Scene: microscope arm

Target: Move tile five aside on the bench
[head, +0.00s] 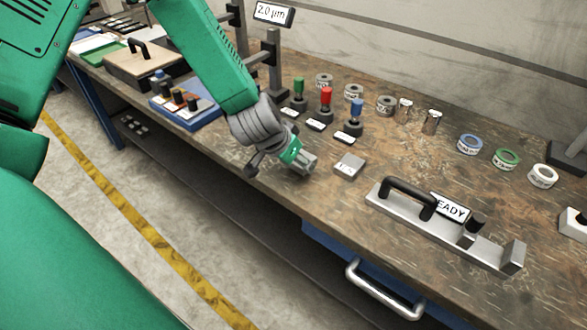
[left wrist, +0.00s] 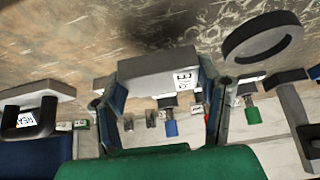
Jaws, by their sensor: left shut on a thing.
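A small grey square tile (head: 348,165) with a white label is over the front part of the bench. It also shows in the left wrist view (left wrist: 158,69), between the two fingers. Its label is too small to read surely. My left gripper (head: 312,163) reaches in from the upper left and is shut on the tile; it also shows in the left wrist view (left wrist: 162,85). I cannot tell whether the tile touches the bench (head: 385,160). My right gripper is not in view.
A metal fixture with a black handle (head: 408,198) and a ready sign (head: 450,207) stands right of the tile. Green, red and blue knobbed posts (head: 326,98) stand behind. Tape rolls (head: 470,145) lie at the back right. A blue tray (head: 190,112) is left. Bench between tile and rolls is clear.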

